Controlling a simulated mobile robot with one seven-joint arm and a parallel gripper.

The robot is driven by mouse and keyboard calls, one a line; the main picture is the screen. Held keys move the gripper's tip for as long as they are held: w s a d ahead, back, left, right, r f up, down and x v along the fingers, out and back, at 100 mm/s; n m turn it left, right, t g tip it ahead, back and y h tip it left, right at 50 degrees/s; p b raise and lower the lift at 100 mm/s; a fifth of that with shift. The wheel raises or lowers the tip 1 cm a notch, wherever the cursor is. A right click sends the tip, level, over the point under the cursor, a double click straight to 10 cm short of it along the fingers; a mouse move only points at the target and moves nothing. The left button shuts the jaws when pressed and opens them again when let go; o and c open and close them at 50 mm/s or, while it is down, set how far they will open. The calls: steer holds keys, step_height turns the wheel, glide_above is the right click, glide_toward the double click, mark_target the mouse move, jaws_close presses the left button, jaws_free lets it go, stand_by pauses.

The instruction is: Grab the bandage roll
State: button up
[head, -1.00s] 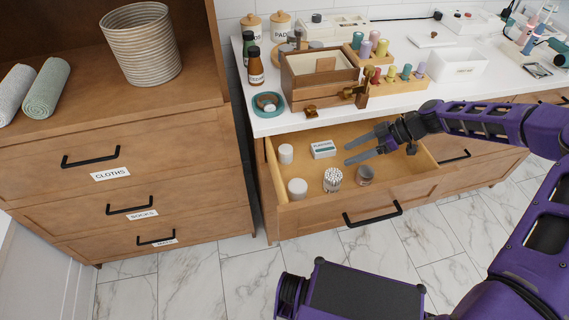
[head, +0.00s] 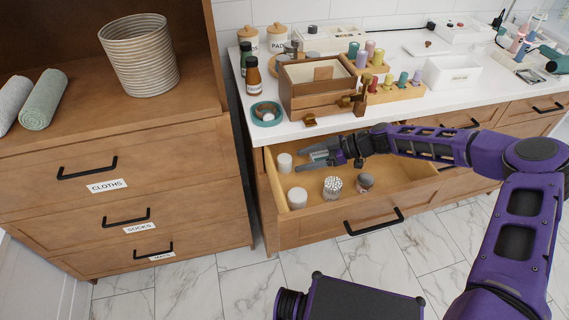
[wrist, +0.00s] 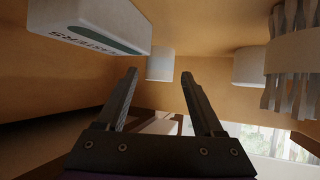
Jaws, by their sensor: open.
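Two short white cylinders stand in the open drawer, and either looks like a bandage roll; I cannot tell them apart by label. The back one (head: 284,163) is just beyond my gripper (head: 299,162). The front one (head: 297,197) stands nearer the drawer front. In the wrist view the back roll (wrist: 160,65) shows in the gap between my fingertips (wrist: 159,74), ahead of them. The front roll (wrist: 248,66) is to the right. My gripper is open and empty, low in the drawer, pointing left.
A plasters box (wrist: 95,22) is close beside my gripper, partly hidden in the head view. A jar of cotton swabs (head: 332,187) and a small lidded jar (head: 364,183) stand in the drawer (head: 400,195). The counter above holds a wooden box (head: 318,85) and a teal dish (head: 266,114).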

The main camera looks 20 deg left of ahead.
mark_target(285, 162)
steer(key=x, duration=0.6)
steer(key=shift+a+r, duration=0.25)
steer(key=shift+a, duration=0.15)
jaws_close()
